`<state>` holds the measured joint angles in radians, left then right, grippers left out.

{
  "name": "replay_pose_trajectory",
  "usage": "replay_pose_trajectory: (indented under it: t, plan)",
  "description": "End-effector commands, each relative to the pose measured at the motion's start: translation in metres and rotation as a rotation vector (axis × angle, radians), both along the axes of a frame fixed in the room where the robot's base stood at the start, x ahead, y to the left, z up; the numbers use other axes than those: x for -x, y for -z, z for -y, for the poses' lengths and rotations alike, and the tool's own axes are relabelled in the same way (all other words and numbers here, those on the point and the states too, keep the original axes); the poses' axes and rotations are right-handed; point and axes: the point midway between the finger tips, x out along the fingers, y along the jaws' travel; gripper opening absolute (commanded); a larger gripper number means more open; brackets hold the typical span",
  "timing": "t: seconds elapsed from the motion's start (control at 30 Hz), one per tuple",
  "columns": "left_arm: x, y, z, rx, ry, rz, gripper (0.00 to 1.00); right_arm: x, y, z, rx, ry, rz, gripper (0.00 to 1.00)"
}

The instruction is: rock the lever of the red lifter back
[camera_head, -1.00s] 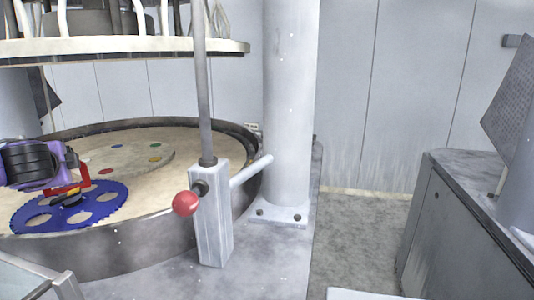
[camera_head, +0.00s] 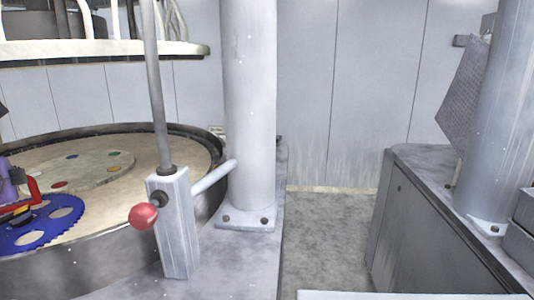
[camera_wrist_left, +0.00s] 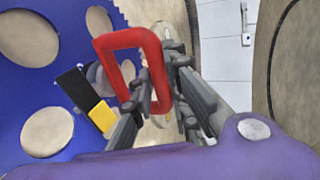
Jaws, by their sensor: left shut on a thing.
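The red lifter shows as a red loop handle (camera_wrist_left: 106,62) in the left wrist view, with a black piece (camera_wrist_left: 76,88) and a yellow piece (camera_wrist_left: 102,116) beside it; I cannot tell which part is its lever. It stands on the blue toothed disc (camera_wrist_left: 22,92) with round holes. My left gripper (camera_wrist_left: 160,78) is shut on the red handle's near side bar. In the head view, the red lifter (camera_head: 34,190) and the blue disc (camera_head: 62,212) are at the left edge, with only a bit of my purple left gripper beside them. My right gripper is not in view.
The disc lies on the round tan platen (camera_head: 125,175) with a dark rim. A grey post with a red knob (camera_head: 143,216) and a thick white column (camera_head: 248,110) stand right of it. A white ring (camera_head: 150,49) hangs above. A grey cabinet (camera_head: 430,225) is at right.

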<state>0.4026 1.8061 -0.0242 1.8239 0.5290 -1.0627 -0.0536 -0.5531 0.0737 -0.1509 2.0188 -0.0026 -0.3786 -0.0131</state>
Motion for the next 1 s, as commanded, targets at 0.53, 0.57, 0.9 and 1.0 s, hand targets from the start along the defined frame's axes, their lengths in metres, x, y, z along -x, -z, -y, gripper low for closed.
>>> replay_pose_trajectory:
  t: [0.53,0.57,0.9,1.0]
  plan:
    - [-0.001,-0.013,0.0,-0.005,0.002,0.008,0.0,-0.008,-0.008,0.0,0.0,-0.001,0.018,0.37]
    - [-0.001,-0.014,0.0,-0.005,0.002,0.008,0.0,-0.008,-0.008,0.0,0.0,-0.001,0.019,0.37]
    - [-0.001,-0.026,0.0,-0.003,0.001,0.008,0.0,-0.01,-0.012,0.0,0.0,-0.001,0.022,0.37]
    - [-0.001,-0.03,0.0,-0.004,0.001,0.008,0.0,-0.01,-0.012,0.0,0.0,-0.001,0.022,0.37]
